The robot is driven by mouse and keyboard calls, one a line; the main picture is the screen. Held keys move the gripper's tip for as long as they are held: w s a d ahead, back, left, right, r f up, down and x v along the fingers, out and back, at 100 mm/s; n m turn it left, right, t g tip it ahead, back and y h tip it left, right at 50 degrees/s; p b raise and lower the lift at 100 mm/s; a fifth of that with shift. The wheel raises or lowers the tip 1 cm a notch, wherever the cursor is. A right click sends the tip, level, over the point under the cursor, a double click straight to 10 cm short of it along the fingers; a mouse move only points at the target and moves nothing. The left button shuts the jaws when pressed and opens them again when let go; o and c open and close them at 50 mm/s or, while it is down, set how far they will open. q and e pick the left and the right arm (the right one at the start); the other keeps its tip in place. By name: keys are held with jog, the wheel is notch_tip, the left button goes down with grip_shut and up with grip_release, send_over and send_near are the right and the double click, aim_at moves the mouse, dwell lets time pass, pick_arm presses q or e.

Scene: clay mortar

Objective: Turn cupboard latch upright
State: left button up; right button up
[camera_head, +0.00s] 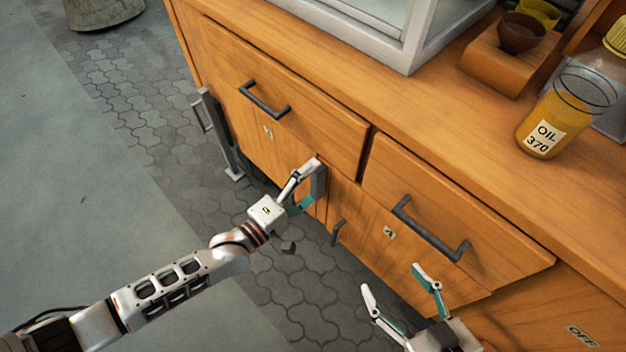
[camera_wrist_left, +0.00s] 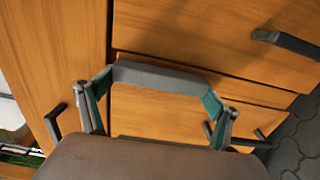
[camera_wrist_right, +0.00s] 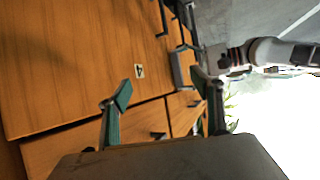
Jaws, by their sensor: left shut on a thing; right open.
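The cupboard latch (camera_head: 319,182) is a grey bar on the wooden cupboard front, below the drawers. In the head view it runs roughly along the upright edges of the front; its exact tilt is hard to judge. My left gripper (camera_head: 302,186) is shut on it. In the left wrist view the latch (camera_wrist_left: 160,77) spans between the two fingers of that gripper (camera_wrist_left: 154,97). The latch (camera_wrist_right: 182,70) also shows beyond the open fingers of the right gripper (camera_wrist_right: 161,88).
Dark handles stand out on the left drawer (camera_head: 264,101) and the right drawer (camera_head: 430,230). A small door handle (camera_head: 337,232) is right of the latch. An oil jar (camera_head: 540,128) and a bowl (camera_head: 521,34) are on the countertop.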

pick_arm(q)
jog(key=o, duration=0.9)
jog(key=shift+s, duration=0.1)
jog(key=v, duration=1.2)
jog(key=shift+r, duration=0.1)
